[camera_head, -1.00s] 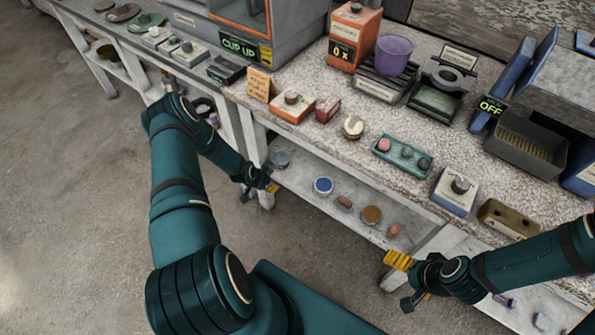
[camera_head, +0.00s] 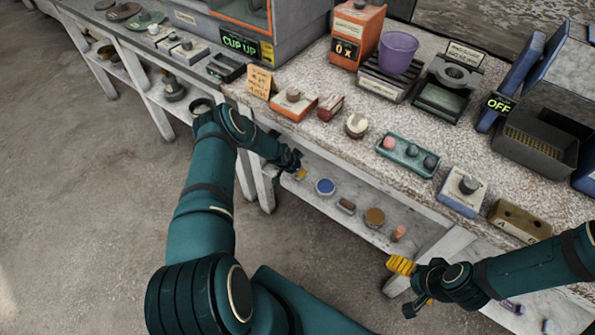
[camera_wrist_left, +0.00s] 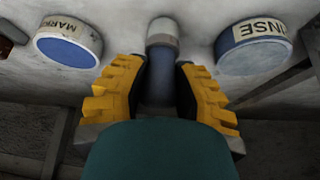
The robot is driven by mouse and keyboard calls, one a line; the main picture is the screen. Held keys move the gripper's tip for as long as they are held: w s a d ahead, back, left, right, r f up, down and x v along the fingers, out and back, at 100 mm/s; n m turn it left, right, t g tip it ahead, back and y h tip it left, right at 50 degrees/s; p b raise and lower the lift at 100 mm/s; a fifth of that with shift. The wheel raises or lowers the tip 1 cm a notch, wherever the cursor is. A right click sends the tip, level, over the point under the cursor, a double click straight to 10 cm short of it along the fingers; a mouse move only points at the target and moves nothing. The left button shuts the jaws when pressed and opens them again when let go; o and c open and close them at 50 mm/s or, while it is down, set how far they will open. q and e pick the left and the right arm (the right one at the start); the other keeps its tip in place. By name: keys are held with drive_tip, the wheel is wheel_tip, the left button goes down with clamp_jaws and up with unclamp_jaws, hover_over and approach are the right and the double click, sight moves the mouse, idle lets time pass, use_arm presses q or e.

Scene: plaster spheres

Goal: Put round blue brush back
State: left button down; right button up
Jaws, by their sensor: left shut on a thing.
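My left gripper (camera_head: 299,174) reaches over the lower shelf at its left end. In the left wrist view its yellow fingers (camera_wrist_left: 157,92) are shut on a round, upright piece with a blue-grey body and a pale end, which looks like the round blue brush (camera_wrist_left: 160,68). In the head view the held piece is too small and covered to make out. My right gripper (camera_head: 408,284) is open and empty in front of the shelf on the right.
In the left wrist view a blue-faced pot labelled "MARK…" (camera_wrist_left: 67,44) stands left and a pot ending "…INSE" (camera_wrist_left: 252,48) right.

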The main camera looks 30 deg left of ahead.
use_arm(q)
drive_tip(key=shift+f, duration=0.3)
drive_tip(key=c, duration=0.8)
unclamp_jaws()
drive_tip(key=p+v, duration=0.3)
drive_tip(key=v, duration=0.9)
drive_tip(key=shift+r+p, duration=0.15)
drive_tip(key=shift+p, duration=0.15)
drive_tip(key=shift+s, duration=0.1)
